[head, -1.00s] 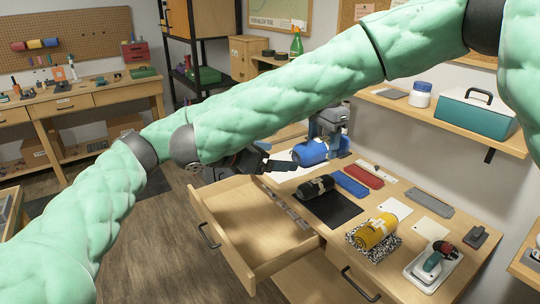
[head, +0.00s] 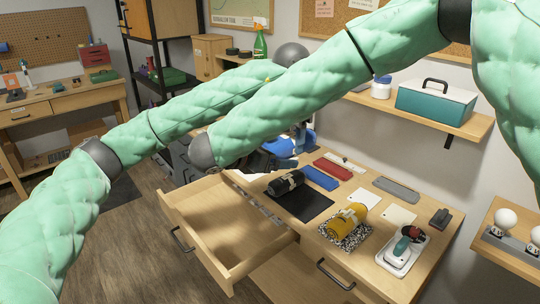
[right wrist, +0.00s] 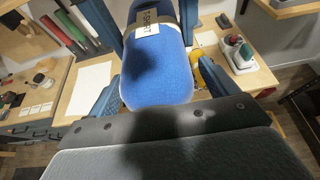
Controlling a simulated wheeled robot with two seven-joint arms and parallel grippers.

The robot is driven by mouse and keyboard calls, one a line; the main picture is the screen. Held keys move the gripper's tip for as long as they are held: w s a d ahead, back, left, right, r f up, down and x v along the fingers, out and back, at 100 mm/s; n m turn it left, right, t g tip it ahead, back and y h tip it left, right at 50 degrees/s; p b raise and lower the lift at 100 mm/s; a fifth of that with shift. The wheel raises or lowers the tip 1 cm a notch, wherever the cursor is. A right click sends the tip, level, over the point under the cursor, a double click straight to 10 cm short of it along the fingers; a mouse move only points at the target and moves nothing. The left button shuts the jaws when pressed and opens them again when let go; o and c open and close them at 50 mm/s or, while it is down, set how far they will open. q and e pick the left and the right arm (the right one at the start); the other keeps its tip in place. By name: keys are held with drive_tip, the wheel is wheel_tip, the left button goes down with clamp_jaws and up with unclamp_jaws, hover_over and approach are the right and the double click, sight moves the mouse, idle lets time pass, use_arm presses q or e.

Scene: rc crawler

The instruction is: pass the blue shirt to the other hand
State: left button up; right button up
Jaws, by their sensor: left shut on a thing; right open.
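The rolled blue shirt (right wrist: 158,80) with a light band and label fills the middle of the right wrist view. Only part of the blue shirt (head: 279,148) shows in the head view, above the worktable behind my right arm. My left gripper (head: 300,136) is shut on it, mostly hidden by my arms; its blue fingers flank the far end in the right wrist view. My right gripper (right wrist: 160,72) is open, with one blue finger on each side of the near part of the roll. Whether they touch the shirt I cannot tell.
Below are an open, empty drawer (head: 222,232), a black roll (head: 286,183) on a dark mat, a yellow roll (head: 345,219) on a patterned cloth, and blue and red folded pieces. A shelf holds a teal toolbox (head: 436,103). Floor at left is clear.

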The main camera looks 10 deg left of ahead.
drive_tip(key=c, duration=1)
use_arm(q)
drive_tip(key=o, duration=1.1)
use_arm(e)
drive_tip(key=shift+c, duration=0.7)
use_arm(q)
drive_tip(key=shift+o, duration=0.2)
